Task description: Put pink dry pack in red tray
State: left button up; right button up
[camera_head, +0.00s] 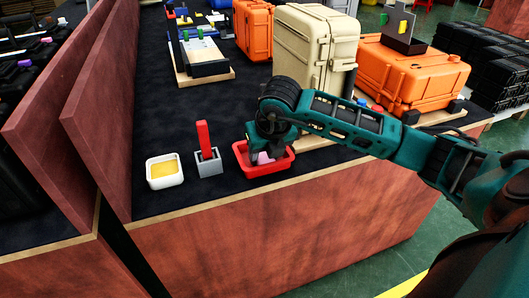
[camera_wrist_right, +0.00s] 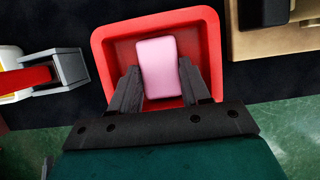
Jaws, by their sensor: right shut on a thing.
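The pink dry pack (camera_wrist_right: 157,66) is inside the outline of the red tray (camera_wrist_right: 107,42) in the right wrist view. My right gripper (camera_wrist_right: 160,82) has one finger on each side of the pack's near part and is shut on it. In the head view the red tray (camera_head: 284,165) sits near the table's front edge, with my right gripper (camera_head: 264,152) over it. A bit of the pink pack (camera_head: 263,158) shows there. I cannot tell whether the pack touches the tray floor. My left gripper is not in view.
A grey block with a red upright handle (camera_head: 204,140) stands just left of the tray, and a white container with yellow contents (camera_head: 164,170) further left. A beige case (camera_head: 310,45) and orange cases (camera_head: 415,75) stand behind. A wooden wall (camera_head: 100,110) bounds the left.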

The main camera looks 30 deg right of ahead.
jog(key=o, duration=0.6)
jog(key=shift+c, duration=0.2)
jog(key=o, duration=0.5)
jog(key=shift+c, duration=0.2)
